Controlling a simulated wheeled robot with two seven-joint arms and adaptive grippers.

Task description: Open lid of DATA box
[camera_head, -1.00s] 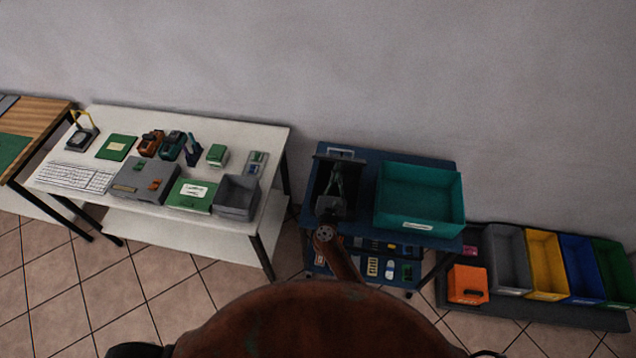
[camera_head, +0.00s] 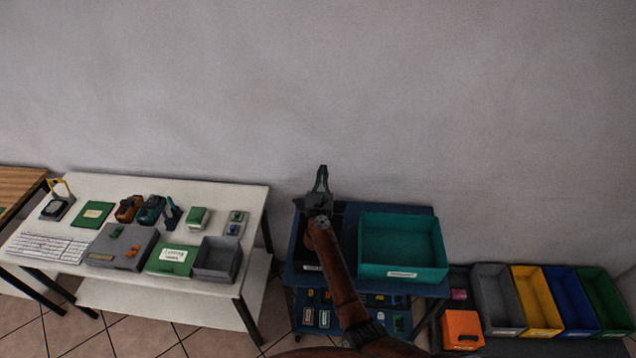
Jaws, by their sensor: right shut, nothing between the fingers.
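A dark box (camera_head: 312,267) with a small pale label on its front stands at the left of the blue cart top. I take it for the DATA box, but the label is too small to read. My right gripper (camera_head: 321,174) is shut and empty, pointing up in front of the wall. The gripper and my rust-coloured right arm hide most of the box, so I cannot tell how its lid stands or whether I touch it. My left gripper is not in view.
A teal bin (camera_head: 402,273) stands right beside the dark box on the blue cart (camera_head: 299,243). Coloured bins and an orange box (camera_head: 462,329) sit at the right. A white table (camera_head: 225,192) with a keyboard and several small items stands at the left.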

